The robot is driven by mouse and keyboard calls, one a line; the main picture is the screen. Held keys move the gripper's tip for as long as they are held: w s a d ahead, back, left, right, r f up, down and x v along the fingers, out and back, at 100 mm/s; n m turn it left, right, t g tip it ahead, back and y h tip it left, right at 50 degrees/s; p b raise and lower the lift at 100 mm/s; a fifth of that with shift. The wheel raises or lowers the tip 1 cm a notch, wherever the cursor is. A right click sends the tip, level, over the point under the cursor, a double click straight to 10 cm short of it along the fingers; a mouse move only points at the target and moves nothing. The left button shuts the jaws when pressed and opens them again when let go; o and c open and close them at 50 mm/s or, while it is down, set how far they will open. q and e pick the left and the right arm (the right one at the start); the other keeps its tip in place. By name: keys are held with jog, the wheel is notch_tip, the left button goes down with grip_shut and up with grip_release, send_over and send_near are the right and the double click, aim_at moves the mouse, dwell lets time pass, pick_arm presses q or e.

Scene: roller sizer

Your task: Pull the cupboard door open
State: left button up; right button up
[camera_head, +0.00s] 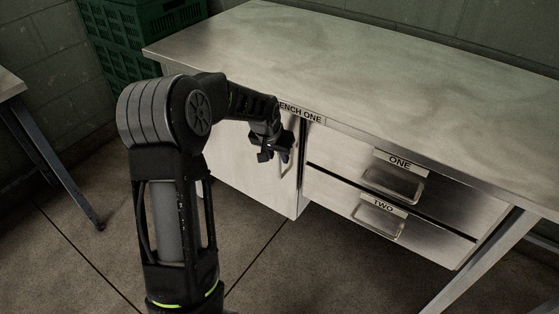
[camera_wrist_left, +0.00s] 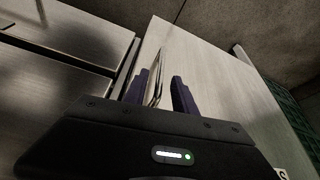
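The cupboard door (camera_head: 233,166) is a pale metal panel under the left part of the bench. It also fills the middle of the left wrist view (camera_wrist_left: 213,70). It looks shut or nearly so; I cannot tell if it is slightly ajar. Its upright metal bar handle (camera_wrist_left: 158,72) stands near the door's edge beside the drawers. My left gripper (camera_head: 270,152) is in front of the door's upper part. In the left wrist view its two purple fingers (camera_wrist_left: 160,93) are apart, one on each side of the handle, with a visible gap. My right gripper is not in view.
The bench top (camera_head: 350,65) is bare and overhangs the door. Drawers labelled ONE (camera_head: 440,196) and TWO (camera_head: 345,208) sit right of the door. Green crates (camera_head: 118,62) are stacked at the back left, and another table (camera_head: 10,85) stands at the left. The floor before the bench looks clear.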

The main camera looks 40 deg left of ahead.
aim_at(279, 178)
pick_arm(q)
jog(key=shift+x, duration=1.75)
jog(key=shift+c, duration=0.2)
grip_shut()
